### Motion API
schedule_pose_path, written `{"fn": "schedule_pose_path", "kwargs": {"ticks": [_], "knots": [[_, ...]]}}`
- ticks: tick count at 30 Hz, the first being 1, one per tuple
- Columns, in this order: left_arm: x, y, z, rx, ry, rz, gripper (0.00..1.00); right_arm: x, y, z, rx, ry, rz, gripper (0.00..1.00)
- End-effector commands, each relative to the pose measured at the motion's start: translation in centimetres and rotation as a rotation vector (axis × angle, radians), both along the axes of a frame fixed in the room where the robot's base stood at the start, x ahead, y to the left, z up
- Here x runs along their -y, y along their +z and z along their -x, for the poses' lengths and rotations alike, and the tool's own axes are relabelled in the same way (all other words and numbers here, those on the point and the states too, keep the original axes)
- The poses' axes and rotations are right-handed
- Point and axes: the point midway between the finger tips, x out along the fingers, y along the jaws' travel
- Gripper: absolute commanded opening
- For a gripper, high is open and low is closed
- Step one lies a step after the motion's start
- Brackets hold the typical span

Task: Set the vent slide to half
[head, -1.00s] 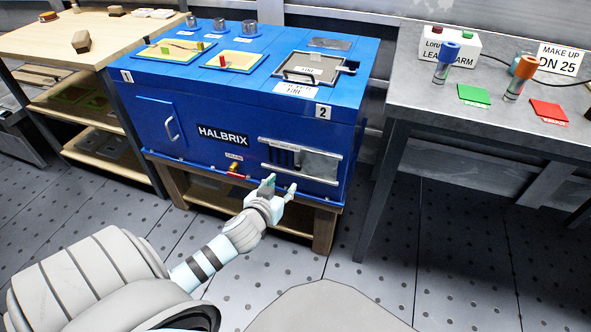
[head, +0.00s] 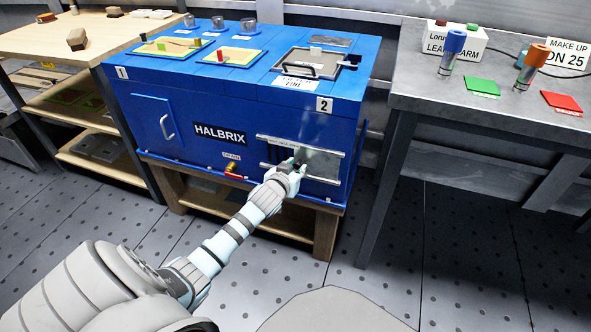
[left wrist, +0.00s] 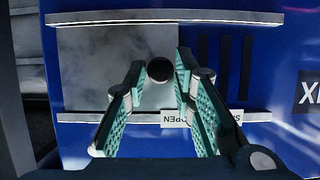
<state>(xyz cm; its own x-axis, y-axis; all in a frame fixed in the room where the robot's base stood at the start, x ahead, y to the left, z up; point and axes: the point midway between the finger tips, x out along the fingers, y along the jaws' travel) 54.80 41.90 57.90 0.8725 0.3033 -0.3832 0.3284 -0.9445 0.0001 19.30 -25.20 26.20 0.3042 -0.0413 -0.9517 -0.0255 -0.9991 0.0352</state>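The vent slide (head: 320,161) is a grey metal plate between two horizontal rails on the front of the blue HALBRIX box. In the left wrist view the plate (left wrist: 95,70) sits toward the left, with several dark vent slots (left wrist: 228,65) bare to its right. A round black knob (left wrist: 160,70) is at the plate's slot-side edge. My left gripper (head: 293,165) is at the slide, and its teal fingertips (left wrist: 161,66) are on either side of the knob, very close to it. I cannot tell whether they touch it. A label below is partly hidden by a finger. My right gripper is out of view.
A red-and-yellow drain valve (head: 233,170) juts from the box front, left of my left gripper. A grey metal table (head: 410,85) stands to the right and a wooden shelf bench (head: 60,45) to the left. The floor in front is clear.

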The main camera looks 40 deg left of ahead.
Motion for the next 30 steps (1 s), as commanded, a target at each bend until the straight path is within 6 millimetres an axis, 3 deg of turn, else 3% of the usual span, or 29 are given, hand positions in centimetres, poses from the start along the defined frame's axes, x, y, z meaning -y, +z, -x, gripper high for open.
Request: {"fn": "schedule_pose_path", "kwargs": {"ticks": [1,3,11,21,29,30], "knots": [[0.0,0.0,0.0,0.0,0.0,0.0,0.11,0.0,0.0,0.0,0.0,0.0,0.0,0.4],[0.0,0.0,0.0,0.0,0.0,0.0,0.0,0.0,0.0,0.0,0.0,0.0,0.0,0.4],[-0.1,0.0,0.1,-0.001,0.0,0.0,0.0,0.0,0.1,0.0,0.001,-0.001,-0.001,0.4],[-4.7,0.0,1.7,-0.003,0.002,-0.002,0.0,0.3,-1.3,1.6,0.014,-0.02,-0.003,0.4],[-4.8,0.0,1.7,0.0,0.001,0.0,0.0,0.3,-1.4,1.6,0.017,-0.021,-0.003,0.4],[-4.8,0.0,1.7,0.0,0.001,0.0,0.24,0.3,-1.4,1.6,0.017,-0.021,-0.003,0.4]]}}
